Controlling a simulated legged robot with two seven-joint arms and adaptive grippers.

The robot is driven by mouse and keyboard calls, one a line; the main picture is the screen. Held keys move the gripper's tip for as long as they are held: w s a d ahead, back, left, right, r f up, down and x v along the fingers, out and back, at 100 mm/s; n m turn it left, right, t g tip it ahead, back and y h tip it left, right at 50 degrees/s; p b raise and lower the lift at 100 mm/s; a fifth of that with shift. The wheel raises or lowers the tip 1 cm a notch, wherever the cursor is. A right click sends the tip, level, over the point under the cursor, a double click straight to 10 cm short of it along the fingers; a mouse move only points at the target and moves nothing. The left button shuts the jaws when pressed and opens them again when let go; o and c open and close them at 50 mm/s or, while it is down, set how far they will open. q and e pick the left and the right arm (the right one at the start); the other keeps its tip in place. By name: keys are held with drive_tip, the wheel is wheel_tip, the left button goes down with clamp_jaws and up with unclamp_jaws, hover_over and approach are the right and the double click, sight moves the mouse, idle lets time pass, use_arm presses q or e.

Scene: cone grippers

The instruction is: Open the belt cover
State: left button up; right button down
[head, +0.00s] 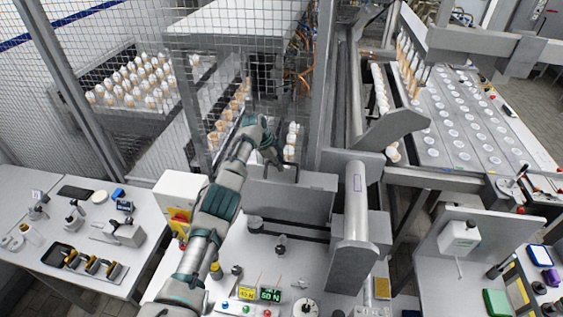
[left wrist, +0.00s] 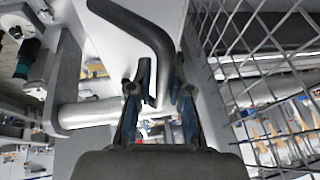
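The grey belt cover (head: 312,181) is a flat panel in the middle of the head view, and it looks closed. A dark bent handle (head: 294,174) stands at its left part. My left gripper (head: 274,158) is at this handle, with its fingers partly hidden by the wrist. In the left wrist view, the dark handle (left wrist: 157,42) bends down between the two fingers of my left gripper (left wrist: 162,88). The fingers stand apart, with gaps visible beside the bar. Whether one finger touches it I cannot tell. My right gripper is not in view.
A wire mesh cage (head: 207,85) stands close to the left of my left gripper; the mesh (left wrist: 265,75) also fills the wrist view's right side. A grey cylindrical post (head: 355,215) rises to the right of the cover. A side table (head: 60,225) with tools is at left.

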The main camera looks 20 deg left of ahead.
use_arm(q)
drive_tip(key=shift+o, duration=1)
drive_tip(key=shift+w+a+f, duration=0.1)
drive_tip(key=shift+w+f, duration=0.15)
drive_tip(key=shift+w, duration=0.1)
drive_tip(key=shift+w+a, duration=0.1)
drive_tip(key=shift+a, duration=0.1)
drive_tip(key=v, duration=1.2)
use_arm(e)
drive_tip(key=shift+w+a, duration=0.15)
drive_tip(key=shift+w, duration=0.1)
use_arm(q)
drive_tip(key=shift+w, duration=0.15)
drive_tip(key=shift+f, duration=0.1)
